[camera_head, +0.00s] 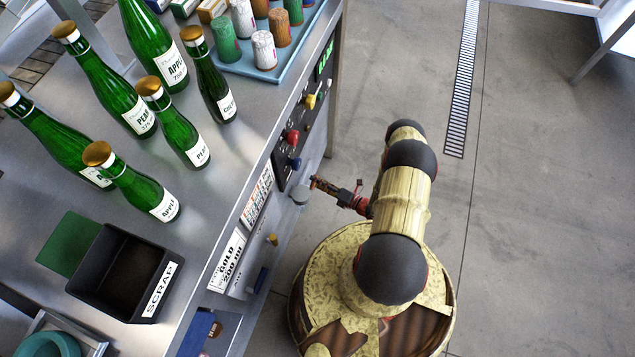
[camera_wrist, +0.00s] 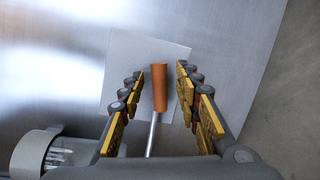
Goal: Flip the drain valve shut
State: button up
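In the wrist view, a lever with an orange grip (camera_wrist: 160,88) on a thin metal rod (camera_wrist: 153,134) lies between the fingers of my gripper (camera_wrist: 158,88). It looks like the drain valve's handle. There is a visible gap on each side of the grip, so the fingers are apart around it and not pressed on it. A pale plate lies behind the lever. In the head view, my gripper (camera_head: 318,184) reaches left to the front panel of the counter. The lever and valve body are not clearly visible there.
A grey round fitting (camera_head: 299,194) sits close to my gripper; red (camera_head: 292,137) and yellow (camera_head: 310,102) knobs are farther up the panel. Green bottles (camera_head: 112,92), a black scrap bin (camera_head: 125,272) and a blue tray (camera_head: 262,73) stand on the counter.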

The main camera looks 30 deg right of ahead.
jog(key=shift+w+a, duration=0.1)
jog(key=shift+w, duration=0.1)
jog(key=shift+c, duration=0.7)
grip_shut()
